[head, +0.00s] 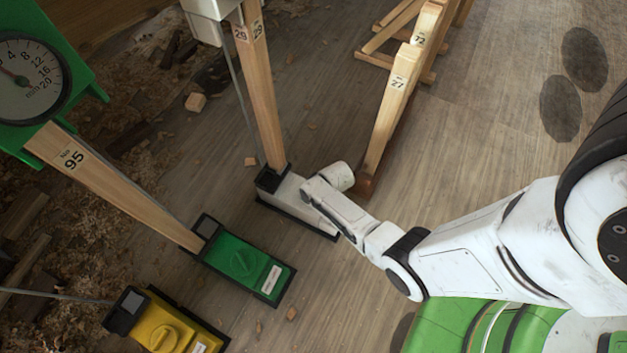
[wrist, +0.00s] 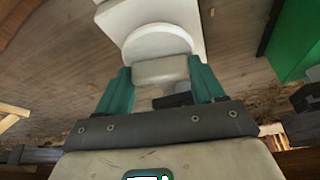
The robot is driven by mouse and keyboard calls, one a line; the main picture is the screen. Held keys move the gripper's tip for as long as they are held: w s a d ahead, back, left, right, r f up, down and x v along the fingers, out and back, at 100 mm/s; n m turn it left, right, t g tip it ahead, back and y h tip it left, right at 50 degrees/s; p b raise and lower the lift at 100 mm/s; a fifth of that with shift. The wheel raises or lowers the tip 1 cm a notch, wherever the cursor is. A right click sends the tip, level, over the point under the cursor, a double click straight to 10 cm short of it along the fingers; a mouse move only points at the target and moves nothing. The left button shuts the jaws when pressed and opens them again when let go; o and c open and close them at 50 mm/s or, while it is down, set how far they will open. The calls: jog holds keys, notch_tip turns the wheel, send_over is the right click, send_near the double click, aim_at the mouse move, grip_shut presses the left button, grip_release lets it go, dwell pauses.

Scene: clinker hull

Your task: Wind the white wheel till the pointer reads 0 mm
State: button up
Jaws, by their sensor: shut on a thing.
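The white wheel (wrist: 157,42) sits on the white floor box (head: 297,203) and shows in the wrist view as a round disc with a raised pale bar. My gripper (wrist: 160,70) has its two teal fingers on either side of that bar and is shut on it. In the head view my arm's end hides the wheel. The white housing (head: 210,8) on the wooden post (head: 258,90) marked 29 is cut off by the top edge. No pointer or scale of it is visible, so its reading cannot be told.
A green box (head: 243,265) and a yellow box (head: 165,328) with their own knobs lie to the left. A green-framed dial (head: 30,75) stands at upper left on post 95 (head: 120,185). A wooden trestle (head: 395,95) marked 27 stands just beyond my gripper. Wood scraps litter the floor.

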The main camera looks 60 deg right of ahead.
dwell(0.3)
jog(key=o, duration=1)
jog(key=shift+o, duration=0.2)
jog(key=p+v, duration=0.6)
jog(key=v, duration=0.4)
jog(key=shift+r, duration=0.35)
jog(key=shift+s, duration=0.1)
